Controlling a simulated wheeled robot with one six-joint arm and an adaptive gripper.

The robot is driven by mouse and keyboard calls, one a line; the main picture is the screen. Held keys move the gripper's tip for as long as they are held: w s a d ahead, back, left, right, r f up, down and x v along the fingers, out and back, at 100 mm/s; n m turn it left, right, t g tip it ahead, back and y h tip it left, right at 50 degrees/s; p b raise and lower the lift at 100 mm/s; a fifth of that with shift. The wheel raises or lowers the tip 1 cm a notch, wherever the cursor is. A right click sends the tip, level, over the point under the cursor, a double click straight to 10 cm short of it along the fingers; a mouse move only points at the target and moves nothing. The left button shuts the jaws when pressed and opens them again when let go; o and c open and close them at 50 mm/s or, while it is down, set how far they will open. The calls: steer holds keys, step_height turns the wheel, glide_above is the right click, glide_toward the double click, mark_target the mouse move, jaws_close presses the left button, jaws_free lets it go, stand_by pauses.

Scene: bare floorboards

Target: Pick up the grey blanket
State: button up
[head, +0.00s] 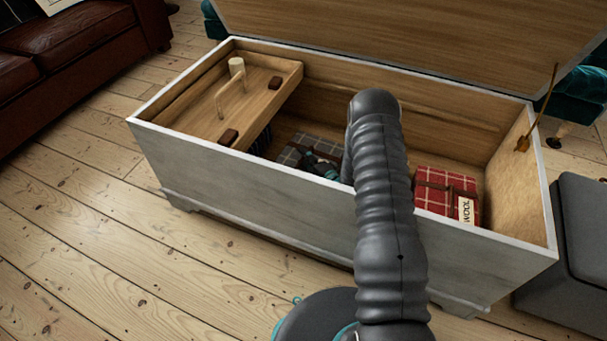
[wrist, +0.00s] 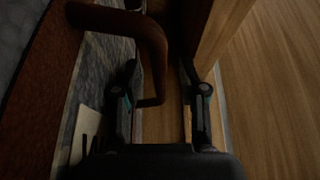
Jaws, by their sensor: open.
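The grey plaid blanket (head: 292,155) lies folded on the floor of the open chest, partly hidden by my gripper (head: 322,165) and arm. In the wrist view its grey cloth (wrist: 88,75) is at the left, with a pale label (wrist: 87,130) low on it. A brown strap handle (wrist: 125,22) arches over from the blanket. One side of the handle comes down between the fingers of my open gripper (wrist: 160,80). I cannot tell whether the fingers touch it.
The white-sided chest (head: 245,192) has its lid (head: 420,40) raised behind. A wooden tray (head: 262,103) with a peg handle covers its left end. A red plaid blanket (head: 432,196) labelled WOOL lies at the right. A grey box (head: 585,235) stands outside, right.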

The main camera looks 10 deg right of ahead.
steer(key=shift+w, duration=0.15)
jaws_close()
steer(key=shift+r, duration=0.15)
